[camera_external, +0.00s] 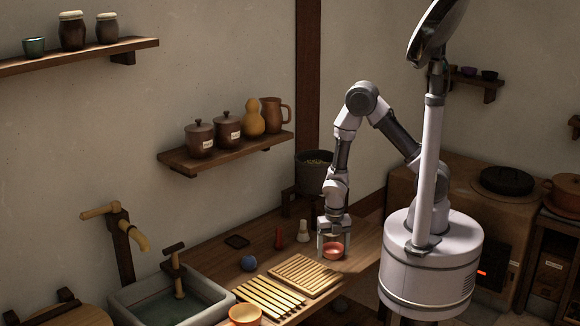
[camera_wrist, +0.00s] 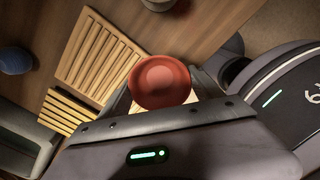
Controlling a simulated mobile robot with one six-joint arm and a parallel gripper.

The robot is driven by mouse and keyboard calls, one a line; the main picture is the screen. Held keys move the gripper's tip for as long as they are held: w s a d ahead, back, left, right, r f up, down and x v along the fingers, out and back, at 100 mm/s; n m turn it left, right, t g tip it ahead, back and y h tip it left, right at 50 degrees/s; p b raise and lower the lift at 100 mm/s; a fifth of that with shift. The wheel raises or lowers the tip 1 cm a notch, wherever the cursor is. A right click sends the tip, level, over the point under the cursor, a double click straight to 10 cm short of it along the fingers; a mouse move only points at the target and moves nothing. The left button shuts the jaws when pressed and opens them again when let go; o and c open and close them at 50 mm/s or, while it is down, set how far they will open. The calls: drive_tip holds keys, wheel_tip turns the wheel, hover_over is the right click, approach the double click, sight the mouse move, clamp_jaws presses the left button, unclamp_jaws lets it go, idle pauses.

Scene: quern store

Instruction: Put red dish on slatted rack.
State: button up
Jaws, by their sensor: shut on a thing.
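The red dish (camera_external: 333,251) is a small round bowl near the counter's right part. My gripper (camera_external: 333,243) points down and is shut on it. In the wrist view the dish (camera_wrist: 160,82) is held between the fingers, its open top facing the camera. I cannot tell whether its base touches the counter. The slatted rack (camera_external: 304,274), a framed wooden piece with thin slats, lies flat just left of the dish and looks empty. It also shows in the wrist view (camera_wrist: 98,58), up and left of the dish, apart from it.
Lighter wooden slats (camera_external: 268,297) lie between the rack and the sink (camera_external: 170,300). A blue ball-like thing (camera_external: 249,263), a red bottle (camera_external: 279,238) and a pale bottle (camera_external: 303,231) stand behind the rack. An orange bowl (camera_external: 244,315) is at the front.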

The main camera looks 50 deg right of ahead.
drive_tip(key=s+a+n, duration=0.1)
drive_tip(key=s+a, duration=0.1)
drive_tip(key=a, duration=0.3)
drive_tip(key=s+a+n+b, duration=0.1)
drive_tip(key=s+a, duration=0.1)
drive_tip(key=a, duration=0.3)
drive_tip(key=s+a+n, duration=0.1)
drive_tip(key=s+a, duration=0.2)
drive_tip(key=a, duration=0.3)
drive_tip(key=b, duration=0.4)
hover_over(272, 298)
drive_tip(key=shift+w+d+f, duration=0.1)
drive_tip(key=shift+f, duration=0.75)
wheel_tip(272, 298, down, 3)
drive_tip(key=shift+f+b, duration=0.2)
drive_tip(key=shift+b, duration=0.6)
drive_tip(key=shift+r, duration=0.15)
drive_tip(key=o, duration=1.4)
